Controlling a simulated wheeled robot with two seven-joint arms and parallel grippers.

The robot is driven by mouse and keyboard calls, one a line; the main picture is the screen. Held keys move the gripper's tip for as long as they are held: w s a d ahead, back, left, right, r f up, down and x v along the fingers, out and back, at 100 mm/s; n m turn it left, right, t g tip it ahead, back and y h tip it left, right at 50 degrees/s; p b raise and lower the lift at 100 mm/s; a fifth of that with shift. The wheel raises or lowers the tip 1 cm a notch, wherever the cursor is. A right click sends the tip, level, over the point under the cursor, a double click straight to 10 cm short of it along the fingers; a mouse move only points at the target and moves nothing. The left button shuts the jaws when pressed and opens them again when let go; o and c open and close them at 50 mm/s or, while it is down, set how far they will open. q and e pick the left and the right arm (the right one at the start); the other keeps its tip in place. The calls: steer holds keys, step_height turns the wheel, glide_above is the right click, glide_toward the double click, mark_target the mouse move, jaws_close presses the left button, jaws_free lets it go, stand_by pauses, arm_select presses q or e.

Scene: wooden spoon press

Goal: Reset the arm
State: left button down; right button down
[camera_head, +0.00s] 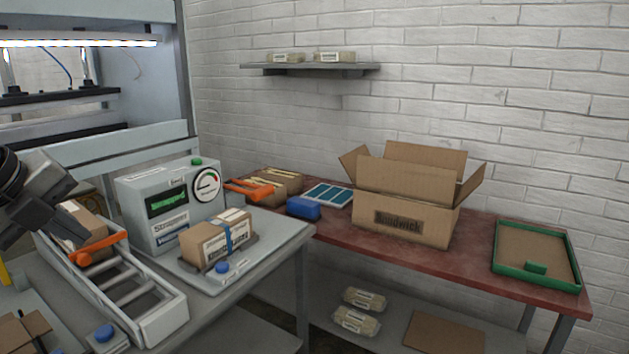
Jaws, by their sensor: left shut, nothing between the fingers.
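My left gripper (50,225) comes in at the left edge, dark grey, its fingers shut and empty. It is above the left end of a white roller chute (155,312), near a brown package (86,228) lying there; I cannot tell whether they touch. My right gripper is out of view. A grey press machine (165,218) with a round dial and a green button stands right of the gripper. A taped cardboard package (212,245) with a blue strap sits on the plate in front of it.
An open cardboard box (402,210) stands on the red table (470,262), with a green-rimmed tray (507,287) to its right. An orange-handled tool (249,189), a brown package (284,184) and a blue block (303,208) lie left of the box. A wall shelf (310,68) holds two packets.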

arm_select(q)
steer(key=s+d+f+n+t+p, duration=0.25)
steer(key=d+f+n, duration=0.25)
steer(key=f+n, duration=0.3)
steer(key=s+d+f+n+t+h+p, duration=0.1)
steer(key=s+d+f+n+t, duration=0.3)
steer(key=f, duration=0.5)
steer(key=s+d+f+n+t+p, duration=0.1)
steer(key=s+d+f+n, duration=0.3)
steer(key=f+n, duration=0.45)
steer(key=s+d+f+n+g+p, duration=0.1)
steer(key=s+d+f+n+g, duration=0.1)
steer(key=d, duration=0.7)
step_height(320, 180, down, 3)
steer(key=shift+s+d+g+h, duration=0.4)
steer(key=shift+s+g, duration=0.35)
steer(key=shift+s, duration=0.45)
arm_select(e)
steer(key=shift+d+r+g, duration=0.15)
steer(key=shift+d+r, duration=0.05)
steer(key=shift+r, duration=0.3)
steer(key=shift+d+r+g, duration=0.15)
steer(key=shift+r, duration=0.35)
